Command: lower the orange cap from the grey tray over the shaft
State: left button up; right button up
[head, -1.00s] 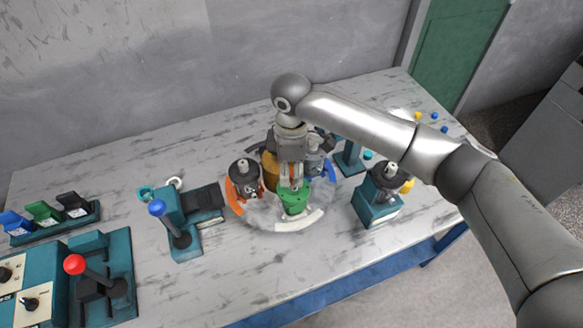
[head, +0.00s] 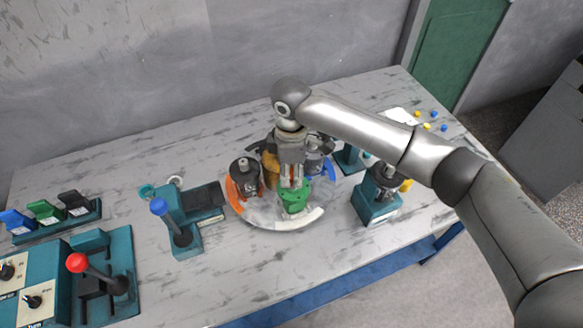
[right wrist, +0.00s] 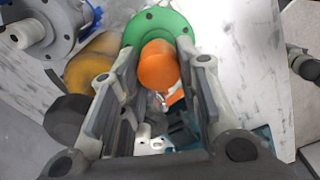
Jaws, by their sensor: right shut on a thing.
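My right gripper (head: 291,184) points down over the round turntable in the head view. In the right wrist view, its fingers (right wrist: 162,80) stand on either side of the orange cap (right wrist: 158,65) and are shut on it. A green flanged part (right wrist: 172,25) lies just beyond the cap, and it shows under the fingertips in the head view (head: 294,202). A pale tray (head: 398,114) is partly visible behind my right arm. My left gripper is not in view.
A grey motor body (head: 245,172) and a yellow-brown part (head: 270,170) stand close to the gripper on the turntable (head: 262,217). A teal press with a blue knob (head: 158,207) is left; another teal stand (head: 375,208) is right. The table's front middle is clear.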

jog(key=shift+f, duration=0.2)
jog(key=o, duration=0.8)
jog(key=shift+c, duration=0.2)
jog(key=o, duration=0.5)
jog(key=shift+r, duration=0.1)
notch_tip(320, 180, up, 7)
jog(key=p, duration=0.7)
jog(key=shift+p, duration=0.35)
